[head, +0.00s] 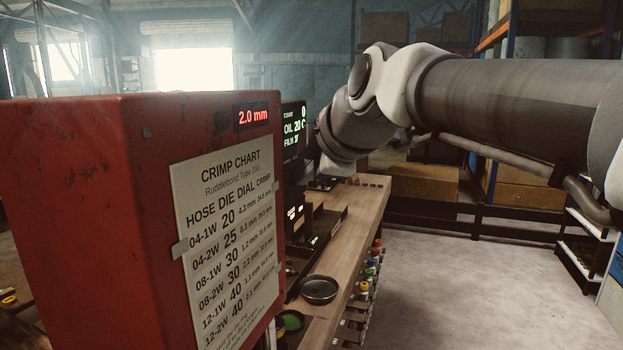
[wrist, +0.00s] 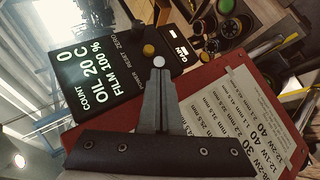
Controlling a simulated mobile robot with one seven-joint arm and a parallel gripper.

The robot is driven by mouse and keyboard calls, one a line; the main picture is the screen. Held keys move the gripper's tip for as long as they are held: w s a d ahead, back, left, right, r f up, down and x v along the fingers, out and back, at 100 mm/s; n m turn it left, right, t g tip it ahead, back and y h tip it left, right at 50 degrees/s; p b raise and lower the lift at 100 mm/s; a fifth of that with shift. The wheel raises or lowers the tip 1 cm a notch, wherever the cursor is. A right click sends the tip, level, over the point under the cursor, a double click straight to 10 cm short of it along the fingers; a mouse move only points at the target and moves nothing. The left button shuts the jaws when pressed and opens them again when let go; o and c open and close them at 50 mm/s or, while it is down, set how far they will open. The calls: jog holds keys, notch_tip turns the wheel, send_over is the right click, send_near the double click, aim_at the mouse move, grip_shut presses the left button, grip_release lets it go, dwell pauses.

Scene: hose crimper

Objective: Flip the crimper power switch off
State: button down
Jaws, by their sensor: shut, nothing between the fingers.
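The crimper's black control panel (wrist: 95,85) fills the left of the wrist view, with a lit readout of count 0, oil 20 C and film 100 %. Small labels, including power and reset, run along its edge. A yellow round knob (wrist: 149,50) and a pale round button (wrist: 158,62) stand beside them. My gripper (wrist: 158,78) is shut and empty, its fingertips just below the pale button in the picture. I cannot tell whether they touch. The power switch is not clearly visible; the fingers cover part of the panel. In the head view the panel (head: 293,130) shows partly, and my fingers are hidden.
The red crimper housing (head: 90,190) with its crimp chart (head: 225,235) fills the left of the head view. A wooden bench (head: 350,230) carries a round dark dish (head: 318,289). Shelving with boxes (head: 425,185) stands behind. The floor at right is clear.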

jog(key=shift+d+f+m+t+y+b, duration=0.1)
jog(key=shift+f+m+t+y+b, duration=0.3)
jog(key=shift+b, duration=1.95)
jog(key=b, duration=0.3)
jog(key=f+y+b, duration=0.1)
jog(key=b, duration=0.2)
jog(key=shift+s+d+f+m+t+b, duration=0.15)
jog(key=shift+d+m+t+b, duration=0.05)
jog(key=shift+m+t+b, duration=0.15)
jog(key=f+m+t+y+b, duration=0.1)
jog(key=t+y+b, duration=0.1)
jog(key=b, duration=0.8)
jog(key=shift+d+m, duration=0.15)
jog(key=shift+m, duration=0.1)
jog(key=shift+r, duration=0.1)
